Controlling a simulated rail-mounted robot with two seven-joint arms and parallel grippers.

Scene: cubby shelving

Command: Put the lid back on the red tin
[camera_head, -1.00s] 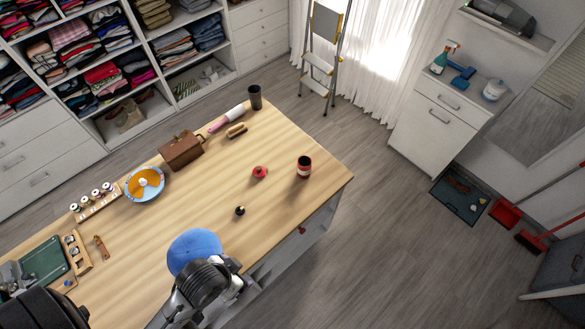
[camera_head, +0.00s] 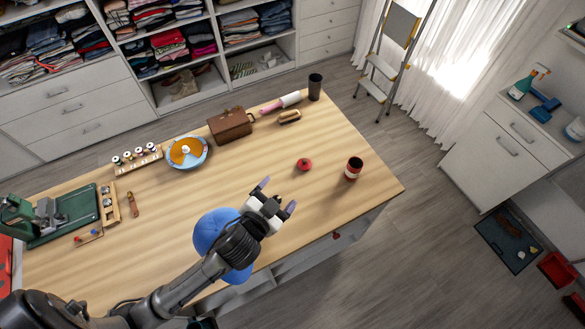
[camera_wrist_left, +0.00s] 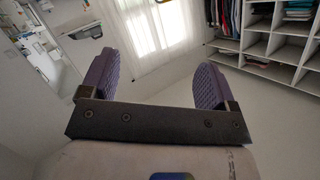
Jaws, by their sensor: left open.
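The red tin (camera_head: 353,172) stands upright near the table's right end, with a dark open top and a pale label band. The round red lid (camera_head: 304,164), with a small knob, lies on the tabletop to the tin's left, apart from it. My left gripper (camera_head: 278,194) is open over the table, in front of and left of the lid. Its purple fingers are spread and touch neither lid nor tin. The left wrist view shows both fingers (camera_wrist_left: 155,85) apart, without the tin or lid. My right gripper is not in view.
A blue ball (camera_head: 212,232) is partly hidden behind my left arm. A brown case (camera_head: 231,125), wooden brush (camera_head: 289,117), rolling pin (camera_head: 281,103) and dark cup (camera_head: 315,87) stand along the back edge. The wood around the lid and tin (camera_head: 328,200) is clear.

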